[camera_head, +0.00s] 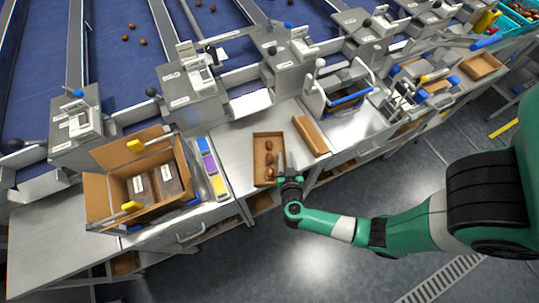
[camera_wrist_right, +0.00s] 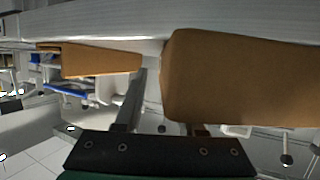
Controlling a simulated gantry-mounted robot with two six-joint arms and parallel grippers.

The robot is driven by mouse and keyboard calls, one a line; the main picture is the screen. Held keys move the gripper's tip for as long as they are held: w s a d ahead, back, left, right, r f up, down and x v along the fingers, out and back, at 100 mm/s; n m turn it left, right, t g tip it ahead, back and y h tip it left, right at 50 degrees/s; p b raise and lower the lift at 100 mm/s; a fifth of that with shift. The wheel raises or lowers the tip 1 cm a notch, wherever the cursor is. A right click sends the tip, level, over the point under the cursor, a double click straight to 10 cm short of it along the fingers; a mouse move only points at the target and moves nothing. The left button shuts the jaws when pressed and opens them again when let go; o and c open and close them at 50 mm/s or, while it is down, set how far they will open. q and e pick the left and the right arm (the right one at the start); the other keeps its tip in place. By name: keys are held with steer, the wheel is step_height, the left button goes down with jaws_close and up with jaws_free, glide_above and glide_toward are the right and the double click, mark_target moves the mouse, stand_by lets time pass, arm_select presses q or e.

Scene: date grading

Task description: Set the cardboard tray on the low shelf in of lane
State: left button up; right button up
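The brown cardboard tray (camera_head: 256,148) sits on the steel counter with several dates in it. My right gripper (camera_head: 286,163) is at its front right corner, fingers pointing toward the counter's back. In the right wrist view the tray's wall (camera_wrist_right: 240,80) is large and close. It covers part of one finger of my right gripper (camera_wrist_right: 163,115); the other finger stands apart from it with a visible gap, so the gripper is open. Low shelf openings (camera_head: 262,201) show beneath the counter's front edge, partly hidden. My left gripper is out of view.
A second narrow brown tray (camera_head: 311,135) lies just right, also in the right wrist view (camera_wrist_right: 95,62). A large open cardboard box (camera_head: 110,200) and coloured blocks (camera_head: 209,166) stand left. A blue-handled metal stand (camera_head: 345,98) is at right. Floor in front is clear.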

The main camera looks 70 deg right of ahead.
steer(key=shift+x, duration=0.85)
jaws_close()
stand_by(0.8)
